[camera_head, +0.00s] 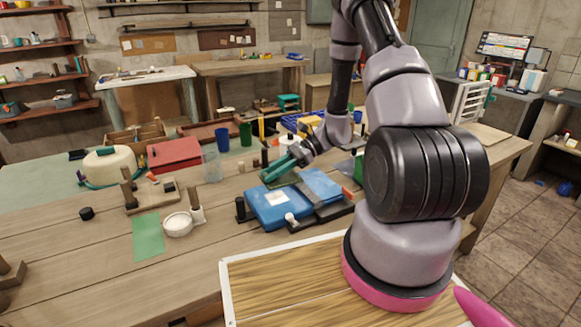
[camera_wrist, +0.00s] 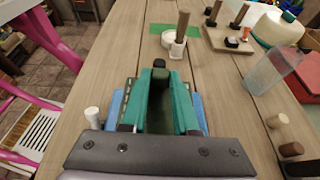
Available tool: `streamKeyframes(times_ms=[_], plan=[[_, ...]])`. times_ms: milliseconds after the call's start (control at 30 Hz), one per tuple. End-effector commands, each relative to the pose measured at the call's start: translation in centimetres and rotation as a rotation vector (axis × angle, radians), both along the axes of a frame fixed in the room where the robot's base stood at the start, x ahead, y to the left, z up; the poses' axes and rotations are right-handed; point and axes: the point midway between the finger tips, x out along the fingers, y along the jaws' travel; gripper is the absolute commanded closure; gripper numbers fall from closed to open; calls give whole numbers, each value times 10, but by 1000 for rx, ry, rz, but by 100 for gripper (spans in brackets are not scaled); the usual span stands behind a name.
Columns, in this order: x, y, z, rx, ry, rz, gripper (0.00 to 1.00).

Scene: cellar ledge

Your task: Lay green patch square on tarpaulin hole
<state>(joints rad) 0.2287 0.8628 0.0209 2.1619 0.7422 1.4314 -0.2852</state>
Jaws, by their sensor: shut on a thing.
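My gripper (camera_head: 272,173) has teal fingers and reaches in over the blue tarpaulin (camera_head: 262,212) on the bench. In the wrist view, the fingers (camera_wrist: 159,76) are closed around a dark green piece (camera_wrist: 157,112), which looks like the green patch. The dark green piece (camera_head: 284,181) shows under the fingers in the head view, by the tarpaulin's back edge; I cannot tell whether it touches. In the wrist view, the tarpaulin (camera_wrist: 115,105) is mostly hidden behind the fingers.
A light green sheet (camera_head: 148,236) lies flat at the bench's front left. A white bowl (camera_head: 178,224) stands beside it. Dark bars (camera_head: 325,214) lie along the tarpaulin's front right. A clear cup (camera_head: 211,163) and a red box (camera_head: 174,153) stand behind. The bench's front left is mostly clear.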

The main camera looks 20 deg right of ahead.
Motion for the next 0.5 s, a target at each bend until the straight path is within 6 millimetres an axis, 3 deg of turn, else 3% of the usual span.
streamKeyframes(times_ms=[133, 500], plan=[[-5, 8, 1, -1, -1, 31, 100], [-5, 8, -1, -1, -1, 31, 100]])
